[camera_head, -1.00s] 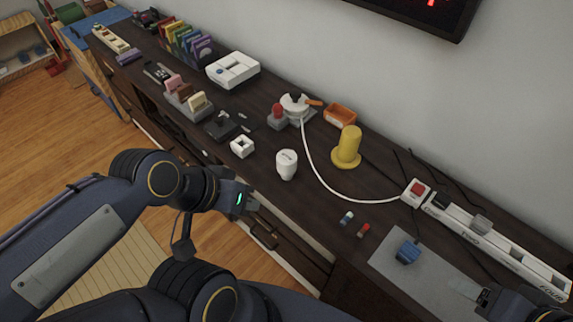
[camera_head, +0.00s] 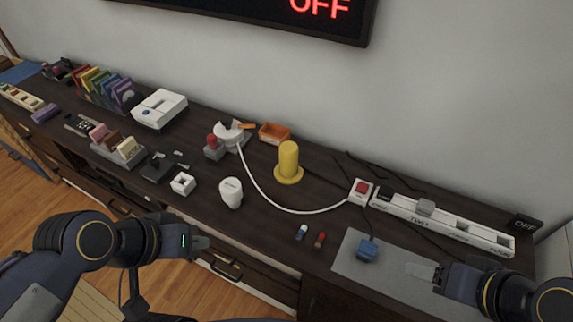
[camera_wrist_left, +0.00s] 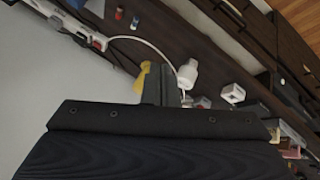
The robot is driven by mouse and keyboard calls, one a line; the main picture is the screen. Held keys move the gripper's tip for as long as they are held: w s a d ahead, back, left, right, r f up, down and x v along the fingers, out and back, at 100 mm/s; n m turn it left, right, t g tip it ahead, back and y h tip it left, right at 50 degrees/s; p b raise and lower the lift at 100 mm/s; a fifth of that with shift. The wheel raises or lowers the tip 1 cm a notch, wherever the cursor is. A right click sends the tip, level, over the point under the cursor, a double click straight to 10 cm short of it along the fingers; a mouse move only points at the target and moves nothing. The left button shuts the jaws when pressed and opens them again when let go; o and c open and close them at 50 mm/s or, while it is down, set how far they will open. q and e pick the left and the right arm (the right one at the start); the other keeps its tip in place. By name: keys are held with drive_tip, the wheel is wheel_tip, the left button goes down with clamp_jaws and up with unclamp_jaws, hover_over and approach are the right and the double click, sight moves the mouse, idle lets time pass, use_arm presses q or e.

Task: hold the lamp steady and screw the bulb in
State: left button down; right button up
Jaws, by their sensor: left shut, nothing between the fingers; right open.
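The white bulb (camera_head: 231,192) stands on the dark sideboard, apart from both grippers; it also shows in the left wrist view (camera_wrist_left: 188,73). What looks like the lamp, a round white base (camera_head: 228,134) with a white cord, stands behind it beside a red-topped grey block (camera_head: 213,146). My left gripper (camera_head: 203,243) is shut and empty in front of the sideboard's front edge, left of and nearer than the bulb. Its fingers also show in the left wrist view (camera_wrist_left: 162,85). My right gripper (camera_head: 424,271) is open and empty over the grey mat at the right.
A yellow cylinder (camera_head: 288,160) and an orange tray (camera_head: 275,134) stand near the lamp. The cord runs to a power strip (camera_head: 440,219) with a red switch. A wall display (camera_head: 320,10) reads OFF.

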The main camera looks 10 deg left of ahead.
sight(230, 186)
idle(0.4)
